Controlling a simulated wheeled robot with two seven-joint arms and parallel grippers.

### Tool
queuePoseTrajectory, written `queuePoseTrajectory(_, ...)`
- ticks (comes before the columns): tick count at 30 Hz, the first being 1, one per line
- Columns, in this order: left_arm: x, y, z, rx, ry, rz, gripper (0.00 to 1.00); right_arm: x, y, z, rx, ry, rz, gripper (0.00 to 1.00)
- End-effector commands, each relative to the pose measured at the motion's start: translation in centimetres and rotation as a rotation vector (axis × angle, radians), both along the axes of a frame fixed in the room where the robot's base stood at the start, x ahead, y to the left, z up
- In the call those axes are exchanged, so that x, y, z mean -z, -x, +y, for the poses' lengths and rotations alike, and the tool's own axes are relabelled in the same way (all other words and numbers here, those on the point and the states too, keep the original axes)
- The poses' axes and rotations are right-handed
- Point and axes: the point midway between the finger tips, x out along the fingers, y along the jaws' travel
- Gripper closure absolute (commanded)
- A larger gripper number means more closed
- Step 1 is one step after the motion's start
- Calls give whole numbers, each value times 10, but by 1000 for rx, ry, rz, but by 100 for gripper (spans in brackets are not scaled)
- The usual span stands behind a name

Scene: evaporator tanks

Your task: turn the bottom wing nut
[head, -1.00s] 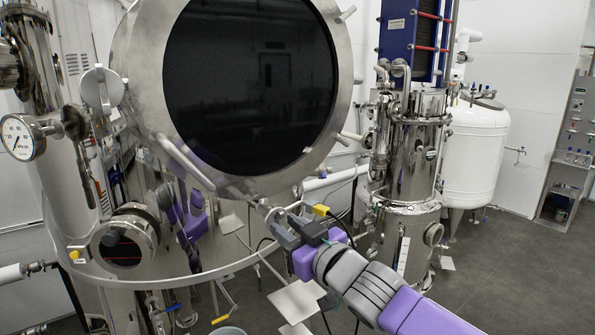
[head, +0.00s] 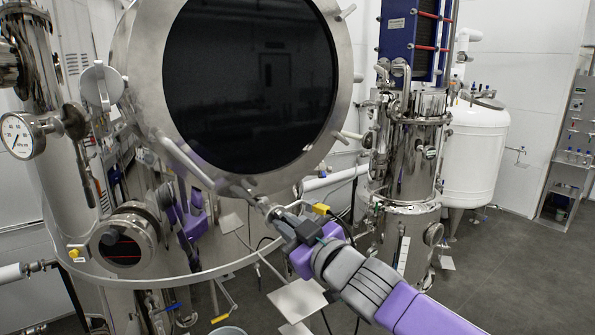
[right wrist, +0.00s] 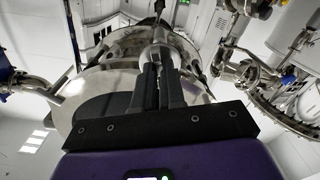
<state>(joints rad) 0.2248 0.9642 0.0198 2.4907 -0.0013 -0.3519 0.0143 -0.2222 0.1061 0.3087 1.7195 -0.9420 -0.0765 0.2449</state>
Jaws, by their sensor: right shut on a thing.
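The bottom wing nut (head: 264,204) is a small metal piece at the lower rim of the big round tank door, and most of it is hidden by my gripper. My right gripper (head: 277,217) reaches up to it from the lower right and is shut on it. In the right wrist view my two dark fingers (right wrist: 158,80) stand close together in front of a shiny rounded metal part (right wrist: 156,56). How the nut sits between the fingertips is hard to see. My left gripper is not in view.
The round tank door (head: 145,95) with its dark glass fills the upper middle. More rod-like fasteners (head: 352,136) stick out from its right rim. A pressure gauge (head: 18,136) is at left. Steel columns (head: 405,165) and a white tank (head: 474,150) stand at right. Grey floor (head: 500,270) is open at lower right.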

Motion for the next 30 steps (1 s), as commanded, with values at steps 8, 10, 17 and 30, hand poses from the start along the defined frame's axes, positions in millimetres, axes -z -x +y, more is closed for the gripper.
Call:
queuePoseTrajectory(8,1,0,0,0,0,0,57,1,0,0,-1,33,-22,100)
queuePoseTrajectory(10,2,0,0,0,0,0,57,1,0,0,-1,95,-67,100)
queuePoseTrajectory(17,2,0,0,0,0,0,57,1,0,0,0,165,-118,100)
queuePoseTrajectory(30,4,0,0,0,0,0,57,1,0,0,0,328,-236,100)
